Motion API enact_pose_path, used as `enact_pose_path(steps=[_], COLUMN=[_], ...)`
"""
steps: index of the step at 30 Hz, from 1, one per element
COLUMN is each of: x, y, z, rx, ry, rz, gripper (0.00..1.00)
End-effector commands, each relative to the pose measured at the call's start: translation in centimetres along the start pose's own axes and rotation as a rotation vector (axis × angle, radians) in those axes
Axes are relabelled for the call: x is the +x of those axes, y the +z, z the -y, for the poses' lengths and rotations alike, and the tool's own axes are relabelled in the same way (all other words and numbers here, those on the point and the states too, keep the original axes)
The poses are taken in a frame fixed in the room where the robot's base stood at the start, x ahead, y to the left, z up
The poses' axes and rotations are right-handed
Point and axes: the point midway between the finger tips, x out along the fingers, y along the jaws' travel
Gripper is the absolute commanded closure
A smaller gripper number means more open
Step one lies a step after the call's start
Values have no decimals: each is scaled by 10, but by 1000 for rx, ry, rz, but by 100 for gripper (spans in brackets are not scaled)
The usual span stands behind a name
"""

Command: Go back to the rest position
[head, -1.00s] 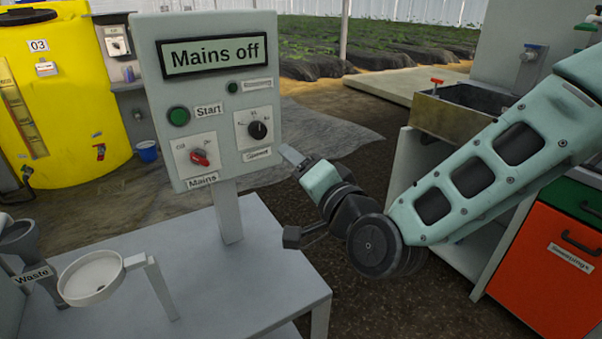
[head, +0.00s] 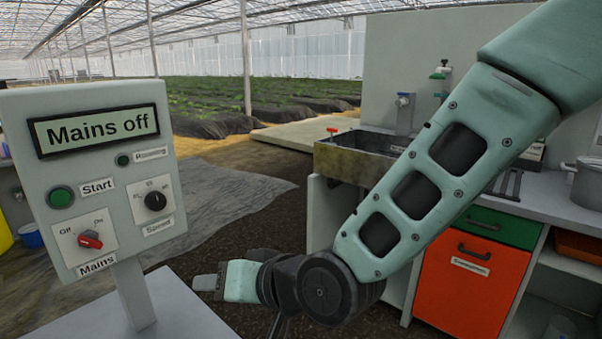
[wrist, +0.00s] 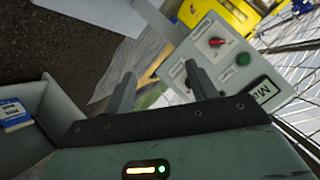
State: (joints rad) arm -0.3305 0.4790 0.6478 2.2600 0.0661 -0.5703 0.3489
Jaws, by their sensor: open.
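My gripper (head: 208,284) is in the lower middle of the head view, to the right of the control panel and apart from it. In the wrist view its two fingers (wrist: 160,92) stand apart with nothing between them, so it is open and empty. The control panel (head: 110,215) stands on a post on a grey table (head: 185,310). Its display reads "Mains off". Its red Mains knob (head: 90,239), black Speed knob (head: 155,201) and green Start button (head: 61,197) are in plain view. The panel also shows tilted in the wrist view (wrist: 222,78).
A sink (head: 345,158) and a counter with an orange-red drawer front (head: 462,290) stand to the right, behind my arm. A pot (head: 588,185) is at the far right. Dark floor lies between table and counter. A blue-and-white box (wrist: 14,114) shows in the wrist view.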

Motion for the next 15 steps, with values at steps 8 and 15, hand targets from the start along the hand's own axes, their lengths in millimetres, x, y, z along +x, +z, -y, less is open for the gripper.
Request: enact_pose_path(steps=[8, 15], x=[-113, -208], y=[64, 104], z=[-63, -92], rx=[-248, -298], ry=[309, 456], rz=[444, 735], gripper=[43, 43])
